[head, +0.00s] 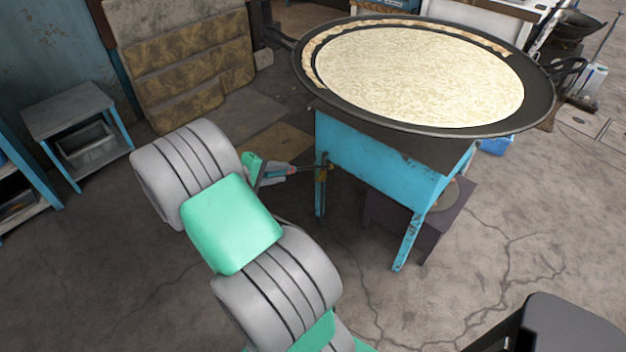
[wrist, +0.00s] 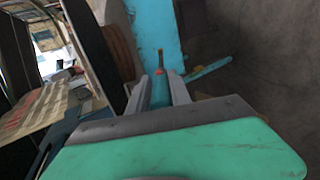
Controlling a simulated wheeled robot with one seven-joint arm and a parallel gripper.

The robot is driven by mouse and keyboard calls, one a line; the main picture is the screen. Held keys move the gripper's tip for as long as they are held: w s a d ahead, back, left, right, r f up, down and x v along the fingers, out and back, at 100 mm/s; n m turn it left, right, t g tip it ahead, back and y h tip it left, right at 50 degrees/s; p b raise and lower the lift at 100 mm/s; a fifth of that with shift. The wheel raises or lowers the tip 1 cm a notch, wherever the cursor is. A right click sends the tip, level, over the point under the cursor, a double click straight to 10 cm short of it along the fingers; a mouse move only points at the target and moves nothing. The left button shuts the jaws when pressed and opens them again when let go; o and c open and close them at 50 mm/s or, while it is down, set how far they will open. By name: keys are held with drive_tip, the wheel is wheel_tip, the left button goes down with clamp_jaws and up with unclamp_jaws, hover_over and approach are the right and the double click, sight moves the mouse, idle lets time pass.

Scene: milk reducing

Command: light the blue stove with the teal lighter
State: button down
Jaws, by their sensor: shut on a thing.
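The blue stove (head: 375,160) stands right of my arm in the head view, with a wide dark pan (head: 535,110) of creamy milk on top. My gripper (head: 282,171) is beside the stove's left corner, below the pan rim. It is shut on the teal lighter (wrist: 160,90), which sits between the two fingers in the wrist view. I cannot tell whether the tip touches the stove. No flame shows.
A small brass-coloured fitting (head: 322,172) is at the stove's left corner. A grey-topped side table (head: 68,108) and stacked sacks (head: 180,60) stand at the back left. The cracked floor (head: 130,285) is clear at the front left.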

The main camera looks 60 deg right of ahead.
drive_tip(key=s+d+h+b, duration=0.3)
drive_tip(key=s+d, duration=0.4)
drive_tip(key=s+d+b, duration=0.1)
drive_tip(key=s+d, duration=0.1)
drive_tip(key=d, duration=0.9)
drive_tip(key=s+d+b, duration=0.1)
drive_tip(key=d, duration=1)
drive_tip(key=shift+s+f+n, duration=0.15)
drive_tip(key=shift+s+n, duration=0.2)
drive_tip(key=shift+n, duration=0.05)
drive_tip(key=shift+d, duration=0.45)
drive_tip(key=w+a, duration=0.1)
drive_tip(key=a, duration=0.8)
drive_tip(key=shift+w+a, duration=0.2)
drive_tip(key=shift+a, duration=0.2)
drive_tip(key=w+a+p, duration=0.2)
drive_tip(key=w+a, duration=0.1)
drive_tip(key=a, duration=1.8)
drive_tip(key=shift+w+a, duration=0.2)
drive_tip(key=shift+a, duration=0.2)
